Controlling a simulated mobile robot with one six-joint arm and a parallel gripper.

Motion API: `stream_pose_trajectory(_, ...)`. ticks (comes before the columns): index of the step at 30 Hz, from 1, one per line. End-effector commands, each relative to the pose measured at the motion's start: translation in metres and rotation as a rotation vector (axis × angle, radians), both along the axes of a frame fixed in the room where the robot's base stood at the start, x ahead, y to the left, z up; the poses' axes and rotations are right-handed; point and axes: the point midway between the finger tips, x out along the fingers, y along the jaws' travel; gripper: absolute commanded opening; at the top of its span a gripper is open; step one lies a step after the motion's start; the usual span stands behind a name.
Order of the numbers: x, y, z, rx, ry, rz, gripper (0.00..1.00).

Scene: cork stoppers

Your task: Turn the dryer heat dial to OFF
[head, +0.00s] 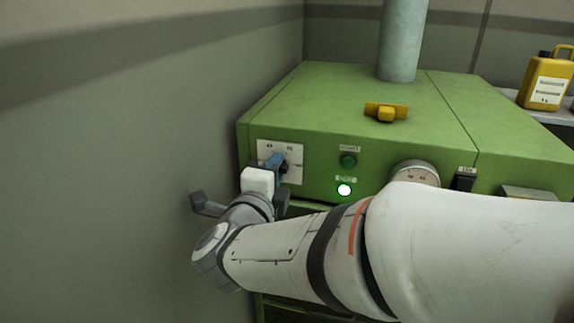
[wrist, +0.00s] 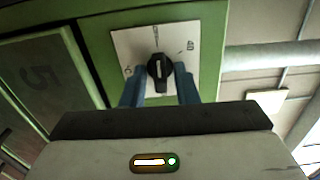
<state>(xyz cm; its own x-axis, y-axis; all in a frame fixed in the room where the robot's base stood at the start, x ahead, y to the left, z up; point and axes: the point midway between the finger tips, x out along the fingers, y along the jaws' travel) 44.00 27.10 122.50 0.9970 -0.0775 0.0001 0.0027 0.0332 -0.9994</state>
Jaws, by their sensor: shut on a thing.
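The heat dial is a black knob (wrist: 159,72) with a white mark, on a white plate (wrist: 128,48) on the green dryer's front. In the wrist view its white mark stands about upright, toward the tick at the top middle of the plate. The side labels are too small to read surely. My gripper (wrist: 160,80) has its blue fingers on either side of the knob and is shut on it. In the head view my gripper (head: 281,162) is at the plate (head: 294,170) and hides most of the knob.
A yellow piece (head: 386,112) lies on top. A grey wall (head: 130,130) stands close on the left.

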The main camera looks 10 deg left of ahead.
Motion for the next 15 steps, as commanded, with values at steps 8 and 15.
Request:
stream_pose_trajectory(8, -0.0002, -0.0001, -0.0011, -0.047, 0.006, 0.000, 0.04)
stream_pose_trajectory(15, -0.0002, 0.0001, -0.0011, -0.051, 0.006, 0.000, 0.04)
